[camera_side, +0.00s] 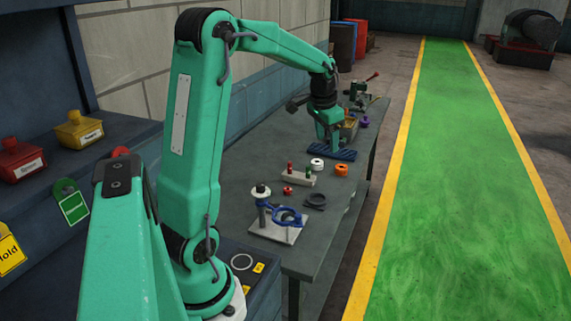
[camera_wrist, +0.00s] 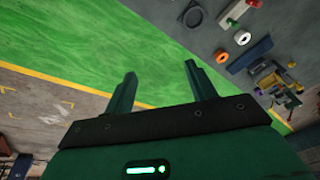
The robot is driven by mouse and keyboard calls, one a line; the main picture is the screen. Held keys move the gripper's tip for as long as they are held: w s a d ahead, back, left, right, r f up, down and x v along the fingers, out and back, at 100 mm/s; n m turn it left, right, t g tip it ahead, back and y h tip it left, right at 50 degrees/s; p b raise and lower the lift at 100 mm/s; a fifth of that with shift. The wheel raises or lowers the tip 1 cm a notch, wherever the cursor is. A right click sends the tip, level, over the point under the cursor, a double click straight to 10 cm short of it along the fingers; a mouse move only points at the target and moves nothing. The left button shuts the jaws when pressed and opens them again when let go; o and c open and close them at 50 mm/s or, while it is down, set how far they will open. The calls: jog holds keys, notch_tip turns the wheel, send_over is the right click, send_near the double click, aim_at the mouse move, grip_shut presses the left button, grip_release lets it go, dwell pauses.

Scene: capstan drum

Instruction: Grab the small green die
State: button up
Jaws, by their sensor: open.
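My gripper (camera_side: 330,143) shows in the side view near the far half of the bench, by a dark blue ribbed block. In the wrist view my gripper (camera_wrist: 160,69) has its two dark green fingers spread apart. Nothing is between them except the green floor strip far behind.
The bench (camera_side: 248,176) holds a white block (camera_side: 299,178) with red and green pegs, a white ring (camera_side: 317,164), an orange ring (camera_side: 341,169), a black ring (camera_side: 315,201), the blue block (camera_side: 342,154) and a plate with a blue clamp (camera_side: 288,216). Several tools stand at the far end.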

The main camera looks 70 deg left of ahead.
jog(key=a+f+g, duration=0.1)
jog(key=a+f, duration=1)
jog(key=a, duration=0.5)
jog(key=shift+n+g+h, duration=0.4)
jog(key=shift+g+h, duration=0.2)
jog(key=shift+h, duration=0.1)
jog(key=s+a+f, duration=0.2)
jog(key=a+f, duration=0.1)
jog(key=f, duration=0.1)
jog(key=s+a+f, duration=0.3)
jog(key=a+f, duration=0.1)
jog(key=f, duration=0.1)
jog(key=s+a+f, duration=0.3)
jog(key=a+f, duration=0.1)
jog(key=shift+s+a+f, duration=0.1)
jog(key=shift+s+f, duration=0.05)
jog(key=shift+f, duration=0.05)
jog(key=shift+s+a+f, duration=0.15)
jog(key=shift+f, duration=1.35)
jog(key=shift+f, duration=2.6)
